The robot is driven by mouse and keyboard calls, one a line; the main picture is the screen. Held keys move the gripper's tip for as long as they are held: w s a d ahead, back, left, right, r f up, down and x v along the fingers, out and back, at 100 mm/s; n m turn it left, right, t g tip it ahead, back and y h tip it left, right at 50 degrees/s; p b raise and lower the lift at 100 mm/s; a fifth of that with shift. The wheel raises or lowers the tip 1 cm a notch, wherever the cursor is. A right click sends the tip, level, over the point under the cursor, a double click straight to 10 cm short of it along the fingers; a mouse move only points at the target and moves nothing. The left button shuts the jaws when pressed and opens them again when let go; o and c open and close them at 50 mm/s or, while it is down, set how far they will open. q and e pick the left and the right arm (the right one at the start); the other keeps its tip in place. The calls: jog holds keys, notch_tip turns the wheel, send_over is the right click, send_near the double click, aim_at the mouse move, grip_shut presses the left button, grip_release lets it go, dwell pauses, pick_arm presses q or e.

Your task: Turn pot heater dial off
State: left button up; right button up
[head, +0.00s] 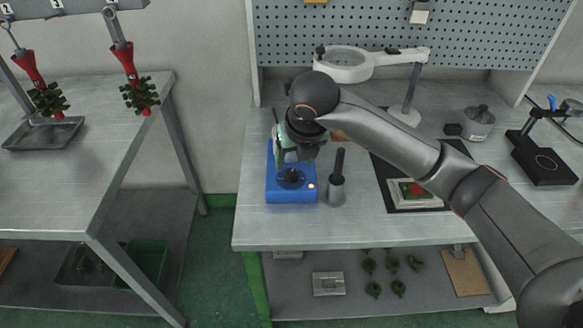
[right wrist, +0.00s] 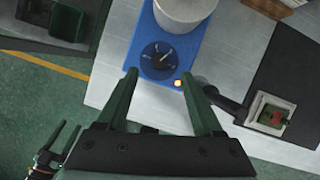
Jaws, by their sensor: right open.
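The pot heater (head: 280,192) is a blue box at the left front of the right-hand table. Its black dial (head: 291,177) faces up, and a small orange light (head: 311,186) glows beside it. In the right wrist view the dial (right wrist: 158,60) has a pale pointer mark towards the upper right. A pale round pot (right wrist: 187,12) stands on the heater; the arm mostly hides it in the head view. My right gripper (head: 290,158) is open above the heater, its green fingers apart on either side of the dial in the right wrist view. My left gripper (right wrist: 63,137) shows there at lower left, fingers apart.
A dark upright tool in a grey holder (head: 337,190) stands close to the heater's right. A black mat (head: 384,180) bears a framed red and green piece. A magnifier lamp (head: 345,65) stands behind. The front table edge is clear.

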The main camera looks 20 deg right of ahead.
aim_at(291, 172)
jog(key=x, duration=0.6)
jog(key=shift+w, duration=0.1)
jog(key=shift+c, duration=0.2)
jog(key=shift+r, duration=0.1)
grip_shut()
